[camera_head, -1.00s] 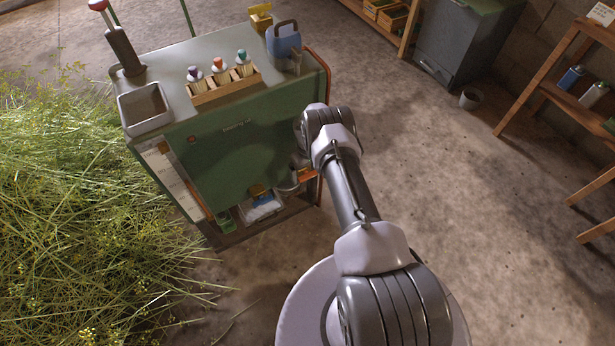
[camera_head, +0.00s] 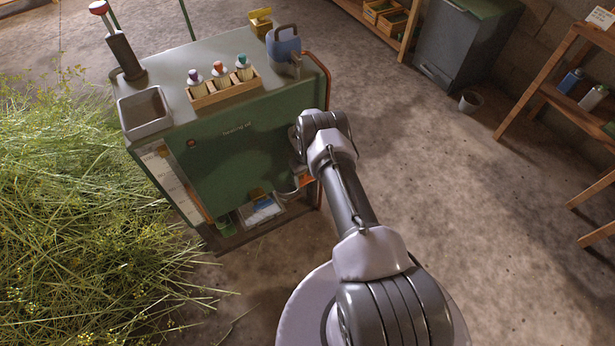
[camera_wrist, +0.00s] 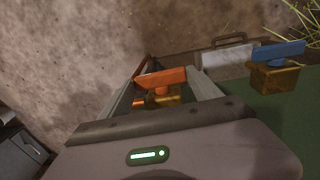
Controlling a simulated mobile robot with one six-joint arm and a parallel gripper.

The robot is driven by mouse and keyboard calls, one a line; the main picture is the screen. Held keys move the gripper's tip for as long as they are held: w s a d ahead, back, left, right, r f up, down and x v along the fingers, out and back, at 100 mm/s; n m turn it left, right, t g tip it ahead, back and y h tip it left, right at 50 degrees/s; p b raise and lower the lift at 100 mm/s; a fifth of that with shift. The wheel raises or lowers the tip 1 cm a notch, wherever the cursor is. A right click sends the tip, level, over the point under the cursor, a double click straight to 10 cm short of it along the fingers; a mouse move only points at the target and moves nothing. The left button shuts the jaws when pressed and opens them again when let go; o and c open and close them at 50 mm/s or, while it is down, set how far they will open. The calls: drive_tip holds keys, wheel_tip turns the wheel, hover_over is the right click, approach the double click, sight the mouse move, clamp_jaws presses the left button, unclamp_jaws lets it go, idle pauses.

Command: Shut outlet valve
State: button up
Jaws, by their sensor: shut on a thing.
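In the wrist view an orange lever handle (camera_wrist: 160,78) on a brass valve body (camera_wrist: 164,97) lies between the fingers of my gripper (camera_wrist: 168,74). My gripper is shut on this handle. A second valve with a blue lever (camera_wrist: 278,52) and brass body (camera_wrist: 274,77) stands apart to the right. Neither carries a label I can read, so I cannot tell which is the outlet valve. In the head view my arm reaches the right front of the green cabinet (camera_head: 235,165) and mostly hides the gripped valve. The blue lever (camera_head: 264,202) shows low on the cabinet front.
The cabinet top holds a wooden rack (camera_head: 224,90) of bottles, a blue jug (camera_head: 283,42) and a grey basin (camera_head: 144,112). Cut herbs (camera_head: 80,210) cover the floor at left. A shelf (camera_head: 540,90) stands at right. The floor right of my arm is clear.

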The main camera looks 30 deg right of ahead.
drive_tip(key=h, duration=0.2)
drive_tip(key=a+h, duration=0.1)
drive_tip(key=h, duration=0.2)
drive_tip(key=shift+a+f, duration=0.15)
drive_tip(key=shift+f, duration=0.05)
drive_tip(key=h, duration=0.4)
drive_tip(key=shift+a+f+h, duration=0.3)
drive_tip(key=shift+a, duration=0.05)
drive_tip(key=shift+h, duration=0.3)
drive_tip(key=o, duration=1.4)
drive_tip(key=p+v, duration=0.1)
drive_tip(key=v, duration=0.4)
drive_tip(key=p+v, duration=0.2)
drive_tip(key=v, duration=0.4)
drive_tip(key=p+v, duration=0.1)
drive_tip(key=v, duration=0.5)
drive_tip(key=shift+s+a+r+p, duration=0.1)
drive_tip(key=shift+s+a+p, duration=0.05)
drive_tip(key=shift+s+p, duration=0.2)
